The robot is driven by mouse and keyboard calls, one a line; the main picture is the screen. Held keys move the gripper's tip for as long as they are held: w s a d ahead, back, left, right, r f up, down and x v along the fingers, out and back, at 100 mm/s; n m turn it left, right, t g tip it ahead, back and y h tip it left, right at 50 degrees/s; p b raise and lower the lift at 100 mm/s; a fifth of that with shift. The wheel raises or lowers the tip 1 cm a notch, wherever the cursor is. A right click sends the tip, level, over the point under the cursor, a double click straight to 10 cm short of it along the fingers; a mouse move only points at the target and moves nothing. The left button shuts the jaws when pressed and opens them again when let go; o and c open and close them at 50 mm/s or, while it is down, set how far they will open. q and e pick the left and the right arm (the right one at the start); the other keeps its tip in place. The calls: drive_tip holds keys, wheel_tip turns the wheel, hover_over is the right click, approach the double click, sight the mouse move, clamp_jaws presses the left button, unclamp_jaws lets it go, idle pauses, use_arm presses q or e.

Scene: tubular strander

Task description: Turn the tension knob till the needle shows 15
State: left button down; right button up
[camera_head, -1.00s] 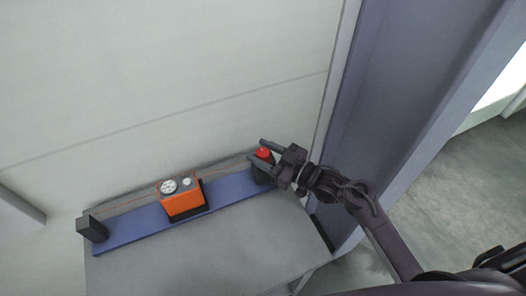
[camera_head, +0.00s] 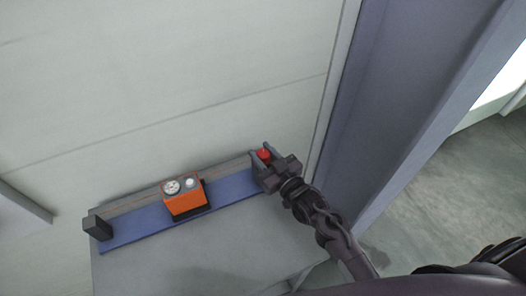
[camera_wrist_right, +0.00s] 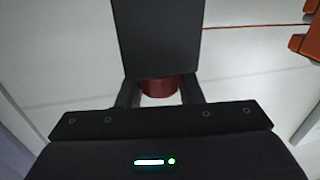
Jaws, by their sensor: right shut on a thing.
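The tension knob is red (camera_head: 264,154) and sits at the right end of a blue rail on the table. My right gripper (camera_head: 262,161) is shut around the knob, with a finger on either side of it. In the right wrist view the red knob (camera_wrist_right: 160,87) shows between the fingers, partly hidden by a dark block. An orange box (camera_head: 183,205) with a round white dial (camera_head: 172,187) stands mid-rail. The dial is too small for me to read its needle. My left gripper is not in view.
The blue rail (camera_head: 135,229) lies along the back of the grey table (camera_head: 190,255), with a black block (camera_head: 97,227) at its left end. A pale wall stands behind. A grey-blue upright (camera_head: 385,90) rises to the right of my right gripper.

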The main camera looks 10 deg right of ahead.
sight(267, 159)
drive_tip(key=o, duration=1)
drive_tip(key=shift+c, duration=0.2)
drive_tip(key=b+v, duration=0.2)
drive_tip(key=v, duration=0.4)
drive_tip(key=shift+s+d+f, duration=0.1)
drive_tip(key=shift+s, duration=0.05)
drive_tip(key=shift+s+d, duration=0.25)
drive_tip(key=shift+s, duration=0.4)
